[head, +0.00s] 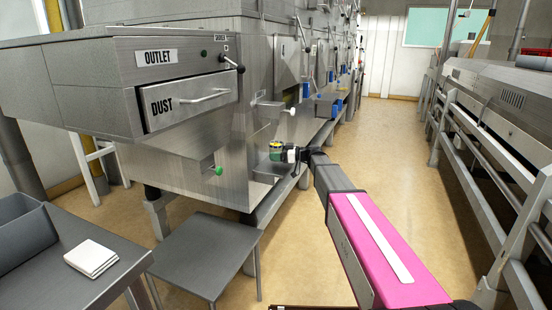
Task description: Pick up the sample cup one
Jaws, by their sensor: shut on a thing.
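A small green cup (275,148), which I take to be sample cup one, is at the end of my outstretched arm, in front of the steel dryer's lower face. My gripper (284,153) is shut on it from the right. The cup looks upright. The fingers are small here, so their exact hold on the cup is hard to make out. I cannot tell whether the cup touches the metal shelf below it.
A low grey table (205,250) stands in front. A grey bin (22,235) and white cloths (91,258) are at left. Railings (490,160) line the right; the aisle floor (385,125) is clear.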

